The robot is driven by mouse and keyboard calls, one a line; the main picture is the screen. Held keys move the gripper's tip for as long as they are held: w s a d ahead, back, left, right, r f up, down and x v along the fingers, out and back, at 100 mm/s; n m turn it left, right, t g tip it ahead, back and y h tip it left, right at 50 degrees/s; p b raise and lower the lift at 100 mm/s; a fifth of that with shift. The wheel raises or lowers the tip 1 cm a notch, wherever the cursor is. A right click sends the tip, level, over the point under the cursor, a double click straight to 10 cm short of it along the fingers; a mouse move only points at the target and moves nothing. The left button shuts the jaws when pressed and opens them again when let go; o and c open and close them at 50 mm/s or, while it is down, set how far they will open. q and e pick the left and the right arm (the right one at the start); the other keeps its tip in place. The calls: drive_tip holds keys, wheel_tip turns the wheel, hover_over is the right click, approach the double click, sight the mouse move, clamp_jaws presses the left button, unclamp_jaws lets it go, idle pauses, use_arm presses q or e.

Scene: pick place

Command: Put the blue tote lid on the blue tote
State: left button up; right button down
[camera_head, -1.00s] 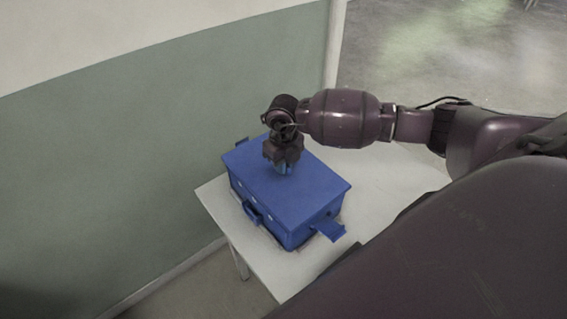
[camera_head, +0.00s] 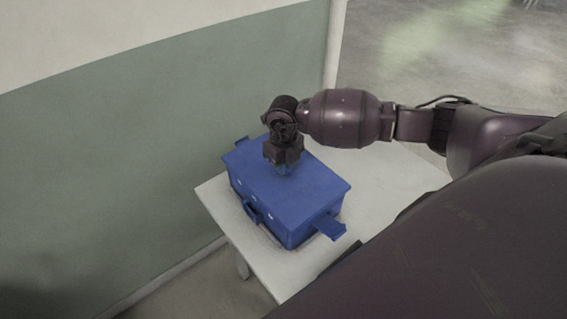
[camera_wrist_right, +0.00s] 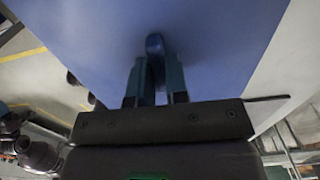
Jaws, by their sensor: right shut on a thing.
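The blue tote (camera_head: 290,229) stands on a white table, with a handle on its front side and a flap sticking out at its right end. The flat blue tote lid (camera_head: 310,185) lies over the top of the tote; I cannot tell whether it is fully seated. My right gripper (camera_head: 284,171) points down at the middle of the lid. In the right wrist view, its fingers (camera_wrist_right: 157,75) are shut on the lid's small blue knob (camera_wrist_right: 154,44), and the lid (camera_wrist_right: 215,30) fills most of the view. My left gripper is not in view.
The white table (camera_head: 385,185) has bare room to the right of the tote. A green and cream wall (camera_head: 120,165) stands close behind and left of the table.

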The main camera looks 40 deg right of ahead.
drive_tip(key=shift+f, duration=0.2)
idle(0.5)
drive_tip(key=c, duration=1.1)
unclamp_jaws()
drive_tip(key=shift+o, duration=0.2)
drive_tip(key=shift+c, duration=0.2)
drive_tip(key=shift+r, duration=0.1)
